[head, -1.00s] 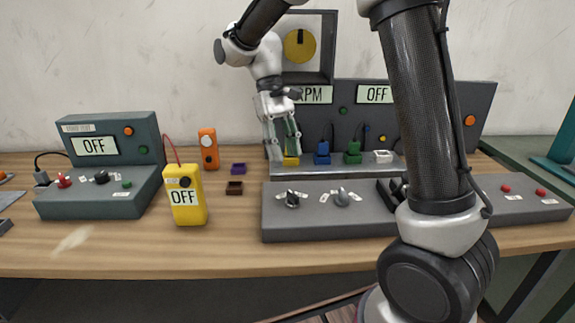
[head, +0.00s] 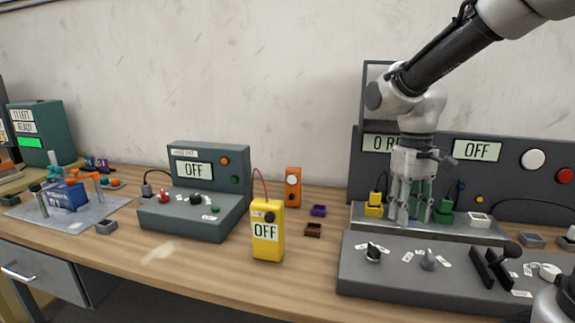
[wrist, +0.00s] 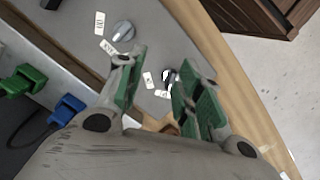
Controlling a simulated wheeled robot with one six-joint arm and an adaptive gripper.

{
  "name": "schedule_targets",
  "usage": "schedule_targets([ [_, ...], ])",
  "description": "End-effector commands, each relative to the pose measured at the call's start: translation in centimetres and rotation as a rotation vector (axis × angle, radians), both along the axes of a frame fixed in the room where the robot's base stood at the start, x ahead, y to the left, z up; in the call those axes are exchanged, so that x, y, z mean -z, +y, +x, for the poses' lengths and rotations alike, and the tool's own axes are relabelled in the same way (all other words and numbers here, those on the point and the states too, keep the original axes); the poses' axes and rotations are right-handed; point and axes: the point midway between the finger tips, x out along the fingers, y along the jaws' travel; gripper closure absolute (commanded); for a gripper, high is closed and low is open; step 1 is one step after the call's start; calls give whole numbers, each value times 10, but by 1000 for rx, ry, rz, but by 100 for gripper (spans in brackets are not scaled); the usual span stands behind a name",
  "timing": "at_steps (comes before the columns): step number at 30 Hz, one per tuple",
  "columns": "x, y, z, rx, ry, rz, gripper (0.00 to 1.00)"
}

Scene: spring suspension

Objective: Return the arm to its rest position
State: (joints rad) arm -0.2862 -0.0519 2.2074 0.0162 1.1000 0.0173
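My gripper (head: 410,218) hangs pointing down in front of the grey panel (head: 498,200) at the right of the head view. Its fingers stand over the shelf with the coloured plugs, between the yellow plug (head: 374,205) and the green plug (head: 444,211). The blue plug is mostly hidden behind the fingers there. In the wrist view the two green-padded fingers (wrist: 160,82) stand apart with nothing between them. That view also shows the green plug (wrist: 24,83) and the blue plug (wrist: 66,110) left of the fingers. My arm reaches in from the upper right.
A grey console with knobs and levers (head: 385,280) lies in front of the gripper. A yellow meter (head: 267,243) reading OFF, an orange device (head: 293,188) and a teal control box (head: 180,222) stand to the left. Bare tabletop (head: 210,268) lies along the front edge.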

Motion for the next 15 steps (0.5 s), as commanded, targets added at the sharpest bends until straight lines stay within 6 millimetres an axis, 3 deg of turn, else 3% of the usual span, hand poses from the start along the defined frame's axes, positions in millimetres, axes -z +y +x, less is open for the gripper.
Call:
schedule_targets([
  [6,-22,-46,-58,83,-189,37,64],
  [15,-39,-86,-122,207,-403,54,64],
])
